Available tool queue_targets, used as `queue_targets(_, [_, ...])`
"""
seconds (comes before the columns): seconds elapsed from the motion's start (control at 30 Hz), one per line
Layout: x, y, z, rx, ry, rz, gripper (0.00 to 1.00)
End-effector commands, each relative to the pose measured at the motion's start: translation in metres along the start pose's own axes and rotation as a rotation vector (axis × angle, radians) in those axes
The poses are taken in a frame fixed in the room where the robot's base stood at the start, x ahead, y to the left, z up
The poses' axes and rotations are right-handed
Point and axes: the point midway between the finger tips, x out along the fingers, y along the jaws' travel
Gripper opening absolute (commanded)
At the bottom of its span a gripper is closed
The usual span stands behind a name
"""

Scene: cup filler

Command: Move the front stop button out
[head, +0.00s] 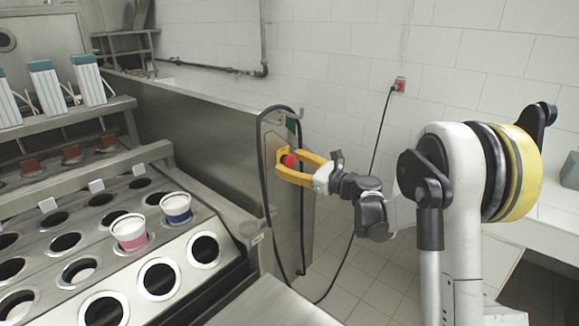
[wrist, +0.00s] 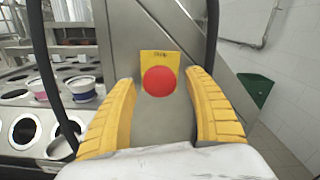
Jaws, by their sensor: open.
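The front stop button (head: 289,160) is a red round knob on a yellow plate, fixed to the steel end panel of the machine. In the wrist view the red button (wrist: 159,81) is near the middle, with its yellow plate (wrist: 158,57) showing above it. My gripper (head: 284,165) has yellow fingers and is open at the button. In the wrist view its fingers (wrist: 164,80) stand apart, one on each side of the button, with a gap visible on both sides. I cannot tell how deep the fingertips reach.
A black cable (head: 265,190) loops around the panel's edge beside the button. Two cups, pink (head: 130,232) and blue (head: 176,207), sit in the holed plates at left. A tiled wall with a socket (head: 399,84) is behind.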

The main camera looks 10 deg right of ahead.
Motion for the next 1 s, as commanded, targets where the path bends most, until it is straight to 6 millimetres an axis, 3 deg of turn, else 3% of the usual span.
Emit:
queue_targets(0.33, [0.005, 0.0, 0.001, -0.001, 0.0, -0.001, 0.61])
queue_targets(0.37, [0.005, 0.0, 0.001, -0.001, 0.0, -0.001, 0.56])
queue_targets(0.53, [0.005, 0.0, 0.001, -0.001, 0.0, 0.0, 0.04])
queue_targets(0.57, [0.005, 0.0, 0.001, -0.001, 0.0, 0.0, 0.0])
queue_targets(1.0, [-0.006, 0.0, 0.0, -0.001, 0.001, 0.0, 0.0])
